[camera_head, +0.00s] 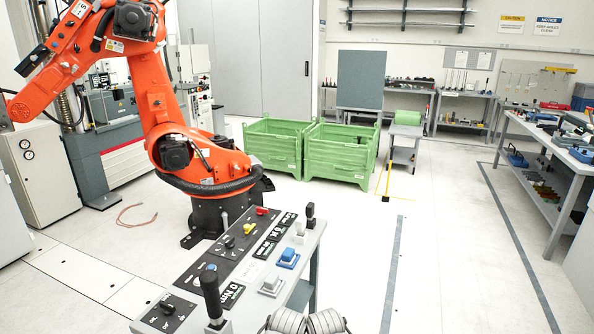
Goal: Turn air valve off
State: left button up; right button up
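A slanted control panel (190,285) stands in the lower middle on a grey bench. It carries several small controls: a red one (262,211), a yellow one (248,229), a black knob (229,242), a blue one (211,267) and a black rotary knob (166,308) near the front. The labels are too small to tell which, if any, is the air valve. Neither gripper can be made out. Two grey ribbed round parts at the bottom edge look like parts of my own arms.
A tall black-handled lever (211,297), a blue-topped block (288,257) and a grey block (271,285) stand on the bench. An orange robot arm (160,110) rises behind it. Green crates (272,150) stand further back. The floor right of the bench is clear.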

aim_at(261, 210)
jog(key=i+u, duration=0.35)
jog(key=i+l, duration=0.1)
jog(key=l, duration=0.25)
jog(key=i+l, duration=0.1)
jog(key=l, duration=0.25)
jog(key=i+l, duration=0.1)
jog(key=l, duration=0.3)
jog(key=i+l, duration=0.1)
jog(key=l, duration=0.25)
jog(key=i+l, duration=0.6)
jog(key=i+j, duration=0.6)
jog(key=i+l, duration=0.35)
jog(key=i, duration=0.15)
